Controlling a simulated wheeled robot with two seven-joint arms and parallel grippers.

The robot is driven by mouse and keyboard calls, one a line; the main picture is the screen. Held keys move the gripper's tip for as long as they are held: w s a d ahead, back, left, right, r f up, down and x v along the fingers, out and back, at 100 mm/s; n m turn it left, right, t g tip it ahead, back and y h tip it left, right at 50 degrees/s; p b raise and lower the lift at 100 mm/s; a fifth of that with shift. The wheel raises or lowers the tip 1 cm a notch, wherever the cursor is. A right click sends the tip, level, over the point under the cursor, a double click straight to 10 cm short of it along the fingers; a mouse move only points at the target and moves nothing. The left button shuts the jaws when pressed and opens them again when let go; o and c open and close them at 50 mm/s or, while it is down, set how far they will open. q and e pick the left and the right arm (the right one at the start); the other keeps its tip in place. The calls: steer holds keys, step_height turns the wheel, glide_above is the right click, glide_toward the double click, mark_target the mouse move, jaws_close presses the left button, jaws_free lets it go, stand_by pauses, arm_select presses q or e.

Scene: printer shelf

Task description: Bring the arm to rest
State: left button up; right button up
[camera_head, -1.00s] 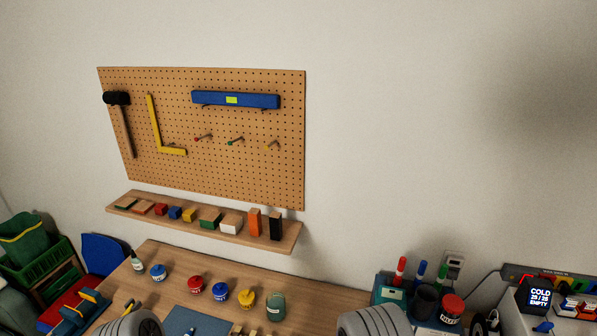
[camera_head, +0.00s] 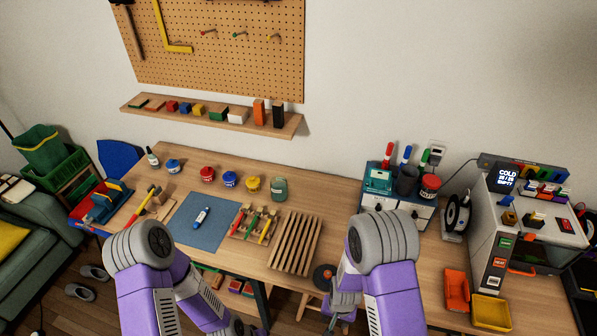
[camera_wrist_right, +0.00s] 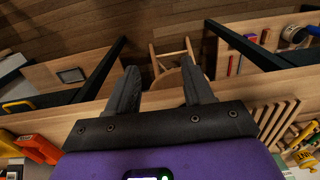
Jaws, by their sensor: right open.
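My right arm (camera_head: 385,270) comes down in front of the wooden workbench (camera_head: 340,205), its purple links bent at a large grey joint. My right gripper (camera_wrist_right: 160,80) is open and empty in the right wrist view, its two dark fingers wide apart beside the bench's front edge. Below it are the floor and a round wooden stool. My left arm (camera_head: 150,285) hangs at the front left of the bench in the head view. Its gripper is cut off at the bottom edge.
A slatted wooden rack (camera_head: 294,243), a blue mat (camera_head: 199,224) and several jars lie on the bench. The wooden stool (camera_wrist_right: 180,73) is under the bench edge.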

arm_select(q)
step_height(320, 180, down, 17)
steer(key=b, duration=1.5)
steer(key=shift+w+r+b, duration=0.15)
steer(key=shift+w+b, duration=0.15)
steer(key=shift+w, duration=0.15)
arm_select(e)
steer(key=s+f+y, duration=0.2)
steer(key=s+f, duration=0.1)
steer(key=f, duration=0.6)
steer(key=s+a+f+y, duration=0.1)
steer(key=s+f, duration=0.3)
steer(key=f, duration=0.5)
steer(key=shift+s+n+t+y, duration=0.15)
steer(key=shift+n+t+y, duration=0.15)
steer(key=shift+t+y, duration=0.1)
steer(key=shift+a+r, duration=0.1)
